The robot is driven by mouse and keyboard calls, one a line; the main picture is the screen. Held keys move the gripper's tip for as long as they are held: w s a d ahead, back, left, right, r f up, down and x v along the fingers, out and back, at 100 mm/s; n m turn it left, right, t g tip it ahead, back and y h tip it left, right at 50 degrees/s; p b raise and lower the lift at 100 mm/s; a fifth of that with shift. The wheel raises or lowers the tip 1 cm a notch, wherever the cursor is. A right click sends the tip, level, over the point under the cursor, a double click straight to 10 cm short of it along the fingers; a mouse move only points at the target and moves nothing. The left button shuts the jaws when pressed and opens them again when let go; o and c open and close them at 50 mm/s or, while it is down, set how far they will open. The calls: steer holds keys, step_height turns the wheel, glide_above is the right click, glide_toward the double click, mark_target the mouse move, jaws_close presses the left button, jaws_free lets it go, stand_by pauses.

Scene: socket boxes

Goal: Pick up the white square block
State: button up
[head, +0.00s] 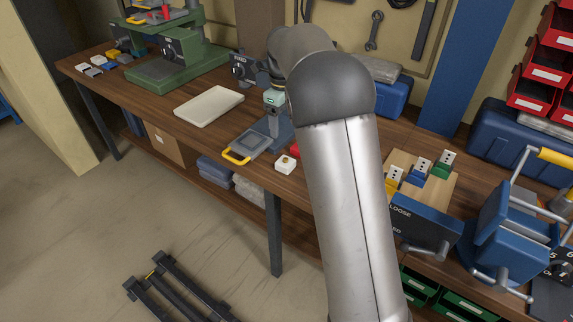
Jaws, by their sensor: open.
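The white square block (286,164) is small, with a yellowish round spot on its top. It lies near the front edge of the wooden bench, just left of my arm. My gripper (273,128) points down at the end of my arm, beyond the block and slightly to its left. It is small in the picture and its fingers are hard to make out against the blue-grey fixture behind. It is apart from the block, and nothing shows held in it.
A pale flat tray (209,106) and a green press (165,70) are farther left. A blue vise (500,235) stands right.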

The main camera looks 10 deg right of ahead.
glide_above(285, 159)
steer(key=f, duration=0.9)
steer(key=shift+s+a+f, duration=0.2)
steer(key=shift+s+f, duration=0.1)
steer(key=shift+f, duration=0.1)
steer(key=shift+w+d+f+p, duration=0.15)
steer(key=shift+f+p, duration=0.25)
steer(key=shift+f, duration=0.9)
steer(key=shift+w+d+f+p, duration=0.15)
steer(key=shift+f+p, duration=0.2)
steer(key=shift+f, duration=0.95)
steer(key=c, duration=1.1)
